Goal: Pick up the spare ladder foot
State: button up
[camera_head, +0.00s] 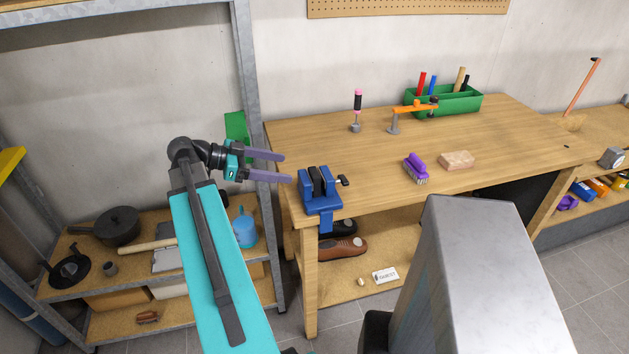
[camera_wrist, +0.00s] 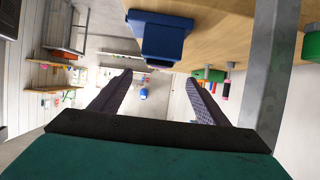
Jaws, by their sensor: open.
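My gripper (camera_head: 286,167) is open and empty, its two purple fingers pointing right, above and left of the blue vise at the bench's left corner. In the wrist view its fingers (camera_wrist: 159,79) stand apart with nothing between them. I cannot surely tell which thing is the spare ladder foot. A small dark grey cup-shaped piece (camera_head: 110,268) on the upper board of the left shelf might be it.
The vise (camera_head: 322,207) sits close to my fingers; it also shows in the wrist view (camera_wrist: 160,38). The wooden workbench (camera_head: 300,135) holds a purple brush (camera_head: 416,168), a wood block (camera_head: 457,160) and a green tool box (camera_head: 445,103). A metal shelf post (camera_head: 248,80) rises behind my gripper.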

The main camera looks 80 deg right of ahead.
aim_at(315, 172)
jog(key=shift+p+x, duration=0.45)
jog(key=shift+x, duration=1.7)
jog(key=shift+s, duration=0.1)
jog(key=shift+p+x, duration=0.8)
jog(key=shift+x, duration=0.2)
jog(key=shift+p+x, duration=0.55)
jog(key=shift+x, duration=1)
jog(key=shift+r, duration=0.1)
jog(key=shift+c, duration=0.2)
jog(key=c, duration=1.2)
jog(key=shift+o, duration=0.2)
jog(key=shift+r, duration=0.15)
notch_tip(315, 172, up, 10)
jog(key=b, duration=0.3)
